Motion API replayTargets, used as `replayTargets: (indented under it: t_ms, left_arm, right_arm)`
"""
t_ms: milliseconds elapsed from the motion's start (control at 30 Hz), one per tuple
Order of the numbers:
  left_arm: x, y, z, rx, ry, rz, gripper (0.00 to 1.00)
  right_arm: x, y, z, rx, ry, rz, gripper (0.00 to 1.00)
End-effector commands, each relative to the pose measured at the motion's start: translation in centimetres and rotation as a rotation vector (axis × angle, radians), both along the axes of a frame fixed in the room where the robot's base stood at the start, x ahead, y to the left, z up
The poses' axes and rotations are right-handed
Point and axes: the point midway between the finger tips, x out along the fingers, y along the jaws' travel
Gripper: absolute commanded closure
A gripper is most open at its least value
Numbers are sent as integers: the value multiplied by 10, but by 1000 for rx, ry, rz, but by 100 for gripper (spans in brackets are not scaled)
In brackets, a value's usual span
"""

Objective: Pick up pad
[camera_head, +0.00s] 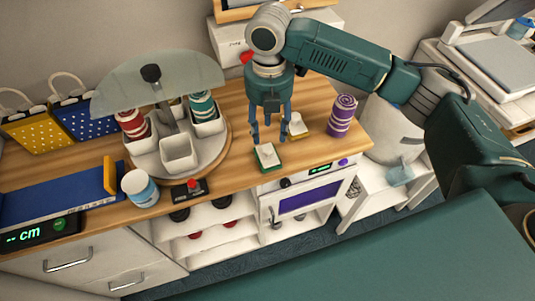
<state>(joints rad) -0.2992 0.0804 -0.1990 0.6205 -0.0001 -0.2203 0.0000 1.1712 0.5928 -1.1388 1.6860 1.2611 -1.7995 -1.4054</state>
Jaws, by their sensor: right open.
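Two small pads lie on the wooden counter (240,110). One is a green pad (267,163) with a pale piece on top, near the counter's front edge. The other is a yellow pad (297,133), also with a pale piece on top, just behind and to the right. My right gripper (268,140) points down from above, open and empty, with its fingers just behind the green pad and to the left of the yellow one. I cannot tell whether a fingertip touches either pad. My left gripper is not in view.
A purple striped roll (342,115) stands right of the pads. Left are a round carousel (150,160) with cups under a translucent cover (160,85), a white-blue cup (140,188) and a red-button box (190,191). A white bin (390,125) stands beyond the counter's right end.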

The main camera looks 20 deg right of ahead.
Motion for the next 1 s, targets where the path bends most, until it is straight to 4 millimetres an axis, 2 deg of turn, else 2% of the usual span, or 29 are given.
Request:
replayTargets:
  t_ms: [100, 267, 433, 600, 867, 1000]
  left_arm:
    - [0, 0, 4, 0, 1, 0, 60]
    - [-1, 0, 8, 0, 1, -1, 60]
    - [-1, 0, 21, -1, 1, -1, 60]
    - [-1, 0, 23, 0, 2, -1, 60]
    - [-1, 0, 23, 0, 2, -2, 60]
    - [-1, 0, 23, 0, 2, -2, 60]
  right_arm:
    - [0, 0, -14, 0, 1, -1, 54]
    - [1, 0, -24, -1, -1, -2, 54]
    - [3, 2, -48, -1, 2, -1, 54]
    - [3, 2, -68, 0, -1, 0, 54]
    - [4, 2, -71, 1, -4, 0, 54]
    - [4, 3, -71, 1, -4, 0, 82]
